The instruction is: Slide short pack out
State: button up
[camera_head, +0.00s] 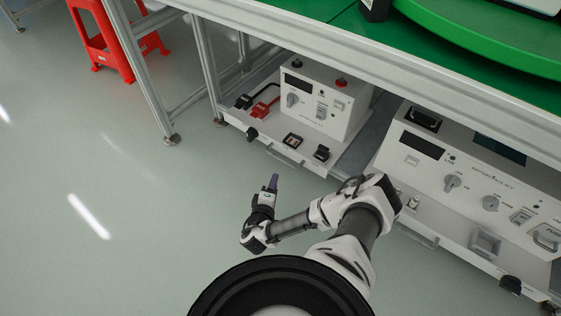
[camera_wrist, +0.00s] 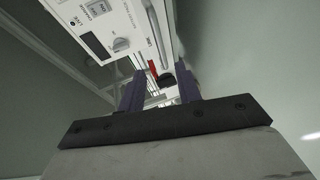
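The shorter white pack (camera_head: 322,100) stands upright on a pull-out tray (camera_head: 262,137) under the green-topped table. Its front has a small display, knobs and a switch, and the tray front has a bar handle (camera_head: 284,155). My gripper (camera_head: 271,184) is in front of and below this tray, apart from it, over the floor. In the wrist view my gripper (camera_wrist: 160,86) has its two dark purple fingers spread, with nothing held between them.
A wider white pack (camera_head: 475,180) sits to the right on its own tray, close to my arm. A red connector (camera_head: 265,103) lies left of the shorter pack. A table leg (camera_head: 143,75) and red stool (camera_head: 117,45) stand left. The floor (camera_head: 100,170) in front is clear.

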aim_at(281, 158)
jog(key=b+x, duration=0.5)
jog(key=x, duration=0.8)
jog(key=shift+a, duration=0.1)
grip_shut()
